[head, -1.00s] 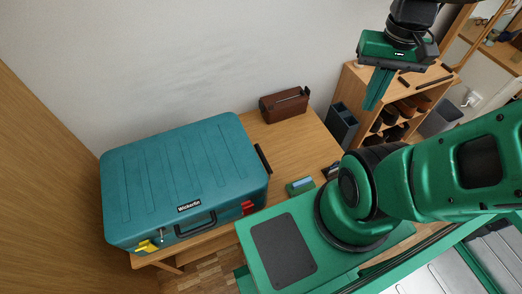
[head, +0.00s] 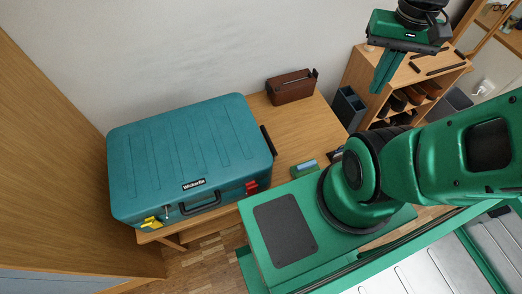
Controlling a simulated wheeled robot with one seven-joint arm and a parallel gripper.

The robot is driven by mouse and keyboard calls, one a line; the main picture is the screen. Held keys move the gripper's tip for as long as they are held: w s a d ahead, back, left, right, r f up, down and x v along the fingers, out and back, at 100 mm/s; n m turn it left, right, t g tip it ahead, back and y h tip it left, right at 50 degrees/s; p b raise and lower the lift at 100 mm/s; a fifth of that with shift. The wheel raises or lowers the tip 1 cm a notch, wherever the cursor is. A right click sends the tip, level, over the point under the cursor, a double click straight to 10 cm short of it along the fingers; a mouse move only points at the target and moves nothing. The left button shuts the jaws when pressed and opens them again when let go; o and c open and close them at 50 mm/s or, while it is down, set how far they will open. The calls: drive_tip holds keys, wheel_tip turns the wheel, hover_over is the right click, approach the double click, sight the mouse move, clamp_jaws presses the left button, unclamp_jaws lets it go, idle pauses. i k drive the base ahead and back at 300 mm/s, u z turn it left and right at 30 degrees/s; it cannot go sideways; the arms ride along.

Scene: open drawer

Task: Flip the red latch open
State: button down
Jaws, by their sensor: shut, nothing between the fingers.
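A closed teal case (head: 185,150) lies on the wooden table at the left. The red latch (head: 252,187) is on its front face, to the right of the dark handle (head: 200,204); it is too small to tell its exact position. A yellow latch (head: 151,223) is on the front face at the left. My gripper (head: 381,90) hangs at the upper right, fingers pointing down and shut with nothing between them. It is well apart from the case, high and to the right.
A brown box (head: 291,88) stands at the back of the table (head: 290,128). A green-and-blue item (head: 304,168) lies right of the case. A dark bin (head: 347,108) and a wooden shelf (head: 437,75) with several shoes stand beyond the table's right end.

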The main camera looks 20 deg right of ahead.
sight(251, 187)
drive_tip(key=z, duration=0.05)
drive_tip(key=k, duration=1)
drive_tip(key=z, duration=0.9)
drive_tip(key=i, duration=1.15)
drive_tip(key=u, duration=0.75)
